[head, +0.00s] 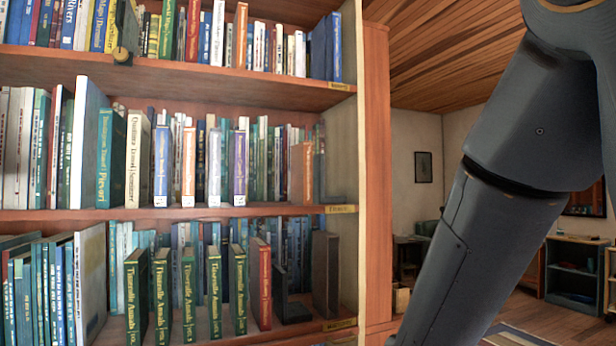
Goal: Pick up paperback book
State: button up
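Many upright books stand on three visible shelves of a wooden bookcase. I cannot tell which one is the paperback book. On the middle shelf, spaced-out books include a cream one (137,160), a blue-and-white one (161,166), an orange-and-white one (188,167) and a purple-and-white one (239,168). On the lower shelf stand several green "Tinerville Annals" volumes (214,291) and a red one (261,283). My gripper is out of view; only my grey arm shows at the right.
The shelf boards (200,74) and the bookcase's right side panel (343,150) bound the books. Rows of books stand close behind the front ones. To the right is an open room with a low cabinet (575,262), a framed picture (424,167) and a rug (515,336).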

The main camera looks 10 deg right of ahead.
aim_at(302, 153)
jog(key=k, duration=0.5)
jog(key=u, duration=0.95)
jog(key=i, duration=1)
jog(key=z, duration=2.1)
